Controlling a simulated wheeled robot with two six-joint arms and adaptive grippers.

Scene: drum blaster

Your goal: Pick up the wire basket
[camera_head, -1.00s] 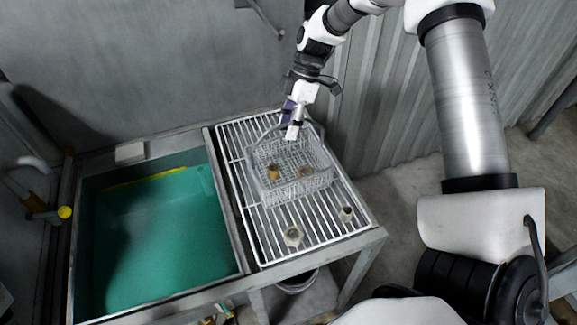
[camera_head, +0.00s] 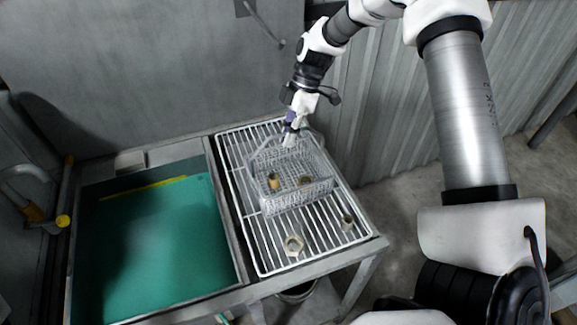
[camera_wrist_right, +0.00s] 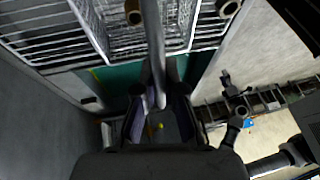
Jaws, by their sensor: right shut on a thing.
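The wire basket (camera_head: 297,196) is a pale mesh box with a raised handle, over the white wire rack to the right of the green basin. Two small brass-coloured parts lie in it. My right gripper (camera_head: 289,141) reaches down from above at the basket's far side and is shut on its handle. In the right wrist view the handle bar (camera_wrist_right: 155,60) runs between the fingers (camera_wrist_right: 160,105), and part of the basket's mesh (camera_wrist_right: 130,38) shows beyond. Whether the basket touches the rack is hard to tell. My left gripper is not in view.
The wire rack (camera_head: 262,255) has a hex nut (camera_head: 293,245) and a small cylindrical fitting (camera_head: 347,223) near its front. A basin with green liquid (camera_head: 160,245) lies left of it. A corrugated wall (camera_head: 400,130) stands close behind on the right.

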